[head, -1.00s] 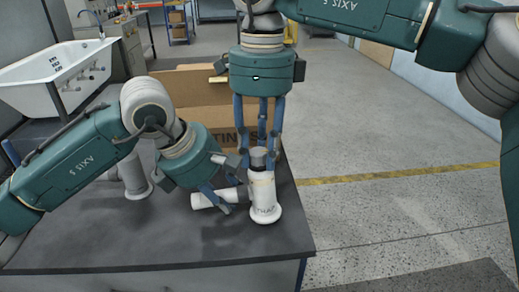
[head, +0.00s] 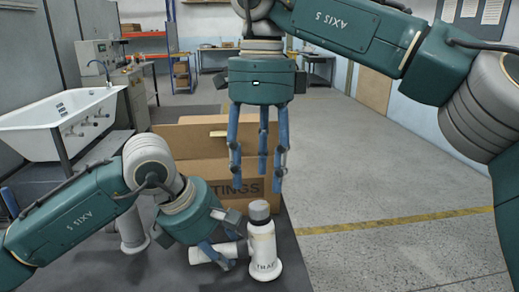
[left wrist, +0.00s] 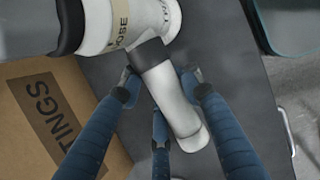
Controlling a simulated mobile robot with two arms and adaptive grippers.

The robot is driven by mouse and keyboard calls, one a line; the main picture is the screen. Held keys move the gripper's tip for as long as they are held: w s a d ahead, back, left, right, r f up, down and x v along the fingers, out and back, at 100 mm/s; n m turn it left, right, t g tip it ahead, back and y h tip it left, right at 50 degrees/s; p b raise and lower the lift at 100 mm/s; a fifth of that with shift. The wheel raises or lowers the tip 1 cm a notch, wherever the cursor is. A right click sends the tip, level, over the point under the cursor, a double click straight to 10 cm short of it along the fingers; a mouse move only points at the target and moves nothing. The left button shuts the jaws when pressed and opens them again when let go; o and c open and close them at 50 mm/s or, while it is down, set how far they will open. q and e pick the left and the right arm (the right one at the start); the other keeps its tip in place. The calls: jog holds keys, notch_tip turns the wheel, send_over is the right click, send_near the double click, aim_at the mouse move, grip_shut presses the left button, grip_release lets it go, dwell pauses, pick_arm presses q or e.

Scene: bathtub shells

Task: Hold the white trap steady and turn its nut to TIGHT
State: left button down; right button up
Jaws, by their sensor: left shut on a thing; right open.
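The white trap (head: 262,256) stands upright on the dark bench, "TRAP" lettered near its flared base. Its grey nut (head: 259,210) is on top; in the left wrist view the nut (left wrist: 68,28) is dark, beside a pale band reading "OSE", partly cut off. My left gripper (head: 228,248) is shut on the trap's side pipe (left wrist: 170,98), its blue fingers around it. My right gripper (head: 257,182) is open and empty, pointing down just above the nut, with its fingers spread and apart from it.
A cardboard box (head: 190,172) lettered "TINGS" stands close behind the trap. Another white fitting (head: 131,238) stands behind my left arm. A white bathtub (head: 62,122) is at the left. The floor right of the bench is clear, with a yellow line (head: 390,219).

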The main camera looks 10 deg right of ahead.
aim_at(260, 204)
jog(key=shift+r, duration=2.25)
pick_arm(q)
jog(key=c, duration=1.1)
grip_release()
